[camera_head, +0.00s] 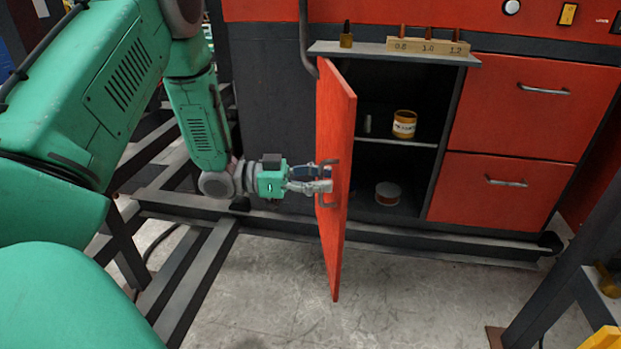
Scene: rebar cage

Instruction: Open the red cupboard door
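The red cupboard door (337,125) stands swung open, roughly edge-on to me, with its lower corner out over the floor. The dark cupboard interior (385,95) shows to the right of it. The door's grey handle (322,200) is near its lower half. My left gripper (322,180) is at this handle, its fingers reaching it from the left. The fingers overlap the handle and door edge, and I cannot tell whether they are closed around the handle. My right gripper is not in view.
Inside the cupboard, a yellow can (404,124) stands on the shelf and a round tin (388,193) lies at the bottom. Red drawers (520,110) are to the right. Dark metal beams (190,275) cross the lower left. Bare concrete floor (420,300) lies in front.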

